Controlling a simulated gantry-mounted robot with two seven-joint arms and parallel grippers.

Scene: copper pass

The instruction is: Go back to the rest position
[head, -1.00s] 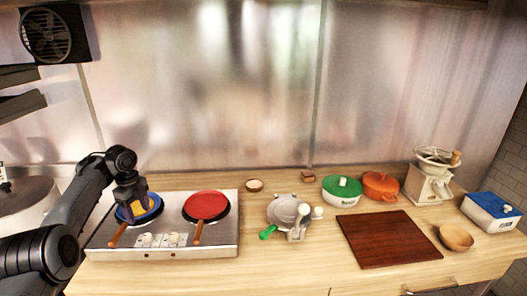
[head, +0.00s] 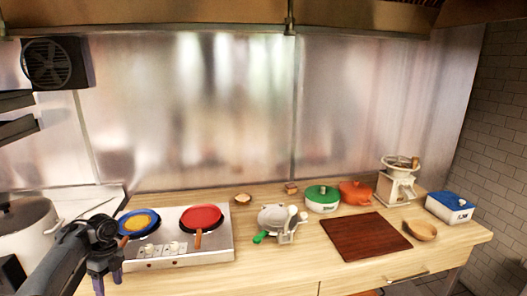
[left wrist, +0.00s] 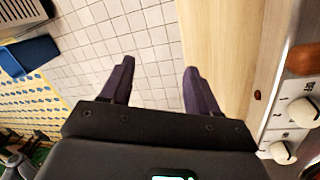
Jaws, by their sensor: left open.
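My left gripper (head: 108,279) is at the lower left in the head view, in front of the stove's left end. It also shows in the left wrist view (left wrist: 158,85), with its two fingers apart and nothing between them. A blue pan (head: 125,233) with something yellow (head: 140,222) in it sits on the left burner. A red pan (head: 201,217) sits on the right burner. My right gripper is not in view.
The stove (head: 180,257) is at the left of the wooden counter. A cutting board (head: 365,236), a green-lidded pot (head: 322,198), an orange pot (head: 356,192), a grinder (head: 397,182), a bowl (head: 420,229) and a blue-lidded box (head: 450,207) stand to the right. A tiled floor (left wrist: 150,45) lies below the gripper.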

